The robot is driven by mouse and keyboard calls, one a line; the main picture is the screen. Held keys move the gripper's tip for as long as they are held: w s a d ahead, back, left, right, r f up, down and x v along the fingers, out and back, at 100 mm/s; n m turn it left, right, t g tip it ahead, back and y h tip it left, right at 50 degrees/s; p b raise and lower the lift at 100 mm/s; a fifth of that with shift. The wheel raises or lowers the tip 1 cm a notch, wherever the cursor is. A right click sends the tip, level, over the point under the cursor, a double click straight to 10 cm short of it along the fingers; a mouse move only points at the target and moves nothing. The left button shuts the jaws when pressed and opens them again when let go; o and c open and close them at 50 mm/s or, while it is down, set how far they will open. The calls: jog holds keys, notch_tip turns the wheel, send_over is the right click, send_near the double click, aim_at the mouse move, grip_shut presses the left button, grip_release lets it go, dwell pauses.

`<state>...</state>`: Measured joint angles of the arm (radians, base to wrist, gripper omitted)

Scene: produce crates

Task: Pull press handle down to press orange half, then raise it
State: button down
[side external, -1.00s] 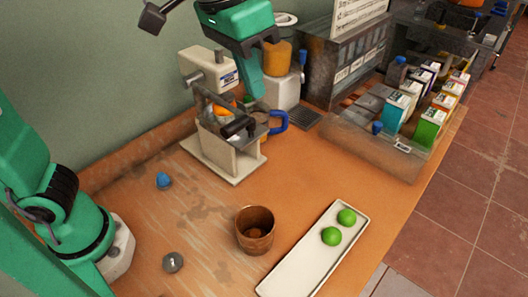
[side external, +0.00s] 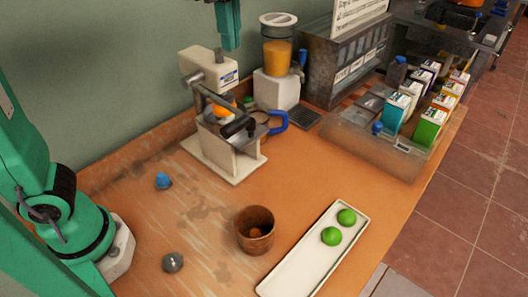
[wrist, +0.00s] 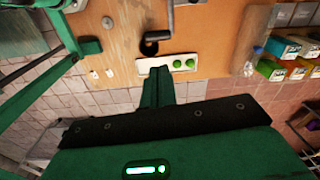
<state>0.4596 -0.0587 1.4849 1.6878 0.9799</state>
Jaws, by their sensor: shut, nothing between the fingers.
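The cream juice press (side external: 208,68) stands on the wooden counter against the wall. Its metal lever slopes down toward the front, ending in a black handle grip (side external: 238,126). An orange half (side external: 222,109) shows partly, behind the lever bars. A blue loop (side external: 279,121) sticks out at the press's right side. My gripper (side external: 229,46) is shut and empty, above and apart from the press, near the top edge of the side view.
A brown cup (side external: 255,222) and a white tray (side external: 300,262) with two green limes (side external: 338,228) stand in front. A blue object (side external: 163,180) and a grey knob (side external: 172,262) lie to the left. A juice blender (side external: 276,85) and a carton crate (side external: 375,150) stand at the right.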

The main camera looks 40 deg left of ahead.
aim_at(236, 122)
jog(key=shift+w+a+r+m, duration=0.1)
jog(key=shift+a+r+m, duration=0.25)
jog(key=shift+m, duration=0.35)
jog(key=shift+f, duration=0.25)
notch_tip(236, 122, down, 14)
jog(key=shift+r, duration=0.1)
dwell(0.3)
jog(key=shift+d, duration=0.1)
jog(key=shift+d+f+g, duration=0.1)
jog(key=shift+f+g, duration=0.3)
jog(key=shift+f, duration=0.95)
jog(key=shift+r, duration=0.1)
notch_tip(236, 122, up, 14)
jog(key=d, duration=0.1)
jog(key=shift+d, duration=0.4)
